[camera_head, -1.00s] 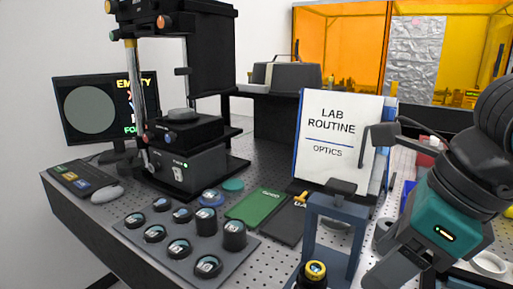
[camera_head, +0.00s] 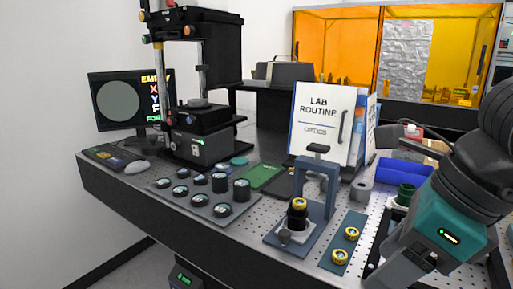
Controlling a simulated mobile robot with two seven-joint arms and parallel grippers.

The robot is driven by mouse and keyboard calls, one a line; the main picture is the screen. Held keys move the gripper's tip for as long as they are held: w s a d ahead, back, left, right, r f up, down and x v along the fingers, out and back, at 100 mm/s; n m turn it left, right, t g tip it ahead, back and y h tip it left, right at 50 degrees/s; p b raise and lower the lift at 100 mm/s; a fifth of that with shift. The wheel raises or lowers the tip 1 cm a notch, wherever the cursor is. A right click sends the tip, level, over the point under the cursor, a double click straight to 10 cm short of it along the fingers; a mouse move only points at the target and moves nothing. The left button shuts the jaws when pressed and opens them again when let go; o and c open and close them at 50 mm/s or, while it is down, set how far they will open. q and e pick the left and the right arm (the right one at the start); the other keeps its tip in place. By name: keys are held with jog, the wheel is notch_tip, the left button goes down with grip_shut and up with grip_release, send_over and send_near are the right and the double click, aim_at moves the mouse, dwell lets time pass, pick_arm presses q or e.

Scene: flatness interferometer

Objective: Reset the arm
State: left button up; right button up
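My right arm (camera_head: 480,165) comes in from the right edge, bent, with a black upper part and a teal section carrying a small lit indicator. Its grey gripper end (camera_head: 395,268) points down and left at the lower right, over the right part of the bench. The fingertips run low in the picture and I cannot make out their gap. Nothing held can be seen. My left arm and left gripper are out of view.
A blue-grey stand (camera_head: 328,190) with a black-and-yellow part is left of my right arm. A strip with two yellow-ringed pieces (camera_head: 348,235) lies between them. A blue bin (camera_head: 402,170) is behind. The interferometer (camera_head: 205,115) and monitor (camera_head: 130,101) stand far left.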

jog(key=s+a+r+m+g+y, duration=0.1)
jog(key=a+r+m+g+y, duration=0.1)
jog(key=a+g+y, duration=0.4)
jog(key=s+a+r+m+g+y, duration=0.1)
jog(key=s+a+m+y, duration=0.1)
jog(key=a+y, duration=0.75)
jog(key=w+d+f+m+t, duration=0.3)
jog(key=w+m+t, duration=0.2)
jog(key=m+t, duration=0.45)
jog(key=w+d+f+m+t, duration=0.3)
jog(key=w+m+t, duration=0.3)
jog(key=m+t, duration=0.4)
jog(key=w+d+f+m+t+h, duration=0.2)
jog(key=d+f+m+t+h, duration=0.15)
jog(key=f+m+h, duration=0.65)
jog(key=s+d+f+m+g+h, duration=0.2)
jog(key=s+f+m, duration=0.1)
jog(key=f, duration=0.5)
jog(key=s+d+f+m+g+h, duration=0.2)
jog(key=s+d+f+m+g, duration=0.1)
jog(key=f, duration=0.6)
jog(key=s+d+f+m+g+h, duration=0.3)
jog(key=s+f, duration=0.3)
jog(key=f, duration=0.3)
jog(key=shift+s+f+m, duration=0.15)
jog(key=shift+s+m, duration=0.25)
jog(key=shift+m, duration=0.35)
